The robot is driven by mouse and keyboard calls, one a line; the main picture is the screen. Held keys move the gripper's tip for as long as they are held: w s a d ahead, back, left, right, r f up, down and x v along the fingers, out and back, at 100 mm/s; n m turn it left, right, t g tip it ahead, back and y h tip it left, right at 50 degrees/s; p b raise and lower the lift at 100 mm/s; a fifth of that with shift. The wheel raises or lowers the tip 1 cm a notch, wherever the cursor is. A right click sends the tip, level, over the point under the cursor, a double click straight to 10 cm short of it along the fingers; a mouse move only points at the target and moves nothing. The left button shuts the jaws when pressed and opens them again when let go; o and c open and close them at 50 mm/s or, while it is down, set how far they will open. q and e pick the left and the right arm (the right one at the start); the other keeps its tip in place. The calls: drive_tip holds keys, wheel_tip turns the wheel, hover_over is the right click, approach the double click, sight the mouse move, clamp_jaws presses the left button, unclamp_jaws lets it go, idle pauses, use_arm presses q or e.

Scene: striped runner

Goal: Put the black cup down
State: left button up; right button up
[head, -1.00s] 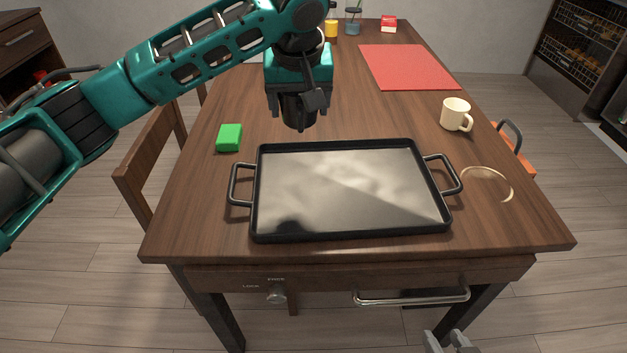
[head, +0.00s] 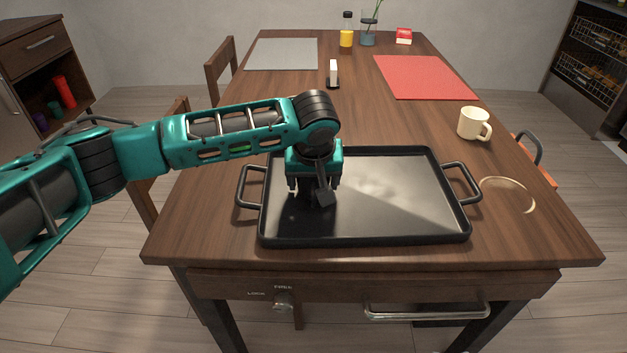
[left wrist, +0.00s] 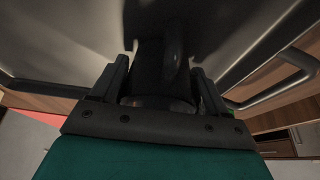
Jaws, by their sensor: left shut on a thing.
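My left gripper (head: 315,190) is shut on the black cup and holds it over the left part of the black tray (head: 400,205). In the head view the gripper largely hides the cup, and its dark body blends with the fingers. In the left wrist view the black cup (left wrist: 162,70) stands between the two fingers, with the tray's surface around it. I cannot tell whether the cup's base touches the tray. My right gripper does not clearly show.
A cream mug (head: 473,124) stands right of the tray, near a pale ring mark (head: 508,195). A red mat (head: 425,77), a grey mat (head: 281,54), a small upright white-and-black item (head: 333,75) and a yellow bottle (head: 346,32) are farther back. The tray's right part is clear.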

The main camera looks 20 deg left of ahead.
use_arm(q)
drive_tip(key=o, duration=1.1)
drive_tip(key=shift+o, duration=0.2)
drive_tip(key=shift+r, duration=0.25)
drive_tip(key=p+v, duration=0.3)
drive_tip(key=v, duration=0.8)
drive_tip(key=shift+s+r, duration=0.25)
drive_tip(key=shift+r, duration=0.05)
drive_tip(key=shift+s+d, duration=0.1)
